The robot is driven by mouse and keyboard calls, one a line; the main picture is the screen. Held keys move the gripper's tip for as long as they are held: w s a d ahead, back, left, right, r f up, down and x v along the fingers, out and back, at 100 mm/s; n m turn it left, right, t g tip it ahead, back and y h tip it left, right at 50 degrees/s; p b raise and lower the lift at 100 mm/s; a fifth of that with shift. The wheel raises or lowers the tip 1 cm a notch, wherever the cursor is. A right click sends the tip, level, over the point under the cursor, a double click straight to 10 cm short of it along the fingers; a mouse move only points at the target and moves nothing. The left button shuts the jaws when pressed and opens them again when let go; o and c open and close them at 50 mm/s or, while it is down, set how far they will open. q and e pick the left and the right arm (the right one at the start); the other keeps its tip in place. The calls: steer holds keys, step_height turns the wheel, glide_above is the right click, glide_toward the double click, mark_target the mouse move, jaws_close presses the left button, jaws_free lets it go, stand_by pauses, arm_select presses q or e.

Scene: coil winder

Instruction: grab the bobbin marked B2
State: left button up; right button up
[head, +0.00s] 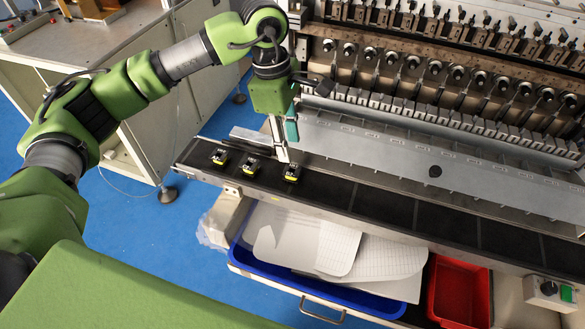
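Three small bobbins, black with yellow, stand in a row on the dark belt of the rail. One is at the left (219,156), one in the middle (250,166) and one at the right (291,172). Their markings are too small to read, so I cannot tell which is B2. My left gripper (283,156) points down at the right-hand bobbin, its fingertips just above or behind it. Whether it touches is unclear. The fingers overlap in this view, so their opening cannot be judged. My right gripper is out of view.
The coil winder (440,80) with its row of spindles stands behind the rail (390,207). The belt right of the bobbins is clear. Below are a blue tray (376,304) with paper sheets and a red bin (459,290). A cabinet (140,100) stands at the left.

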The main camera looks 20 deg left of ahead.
mark_target(291, 168)
arm_select(q)
steer(key=f, duration=0.3)
steer(key=shift+d, duration=0.2)
steer(key=f+p, duration=0.2)
steer(key=f, duration=0.1)
steer(key=f+p, duration=0.1)
steer(key=shift+s+d+f, duration=0.1)
steer(key=shift+s+f, duration=0.15)
steer(key=shift+f, duration=0.5)
steer(key=c, duration=0.8)
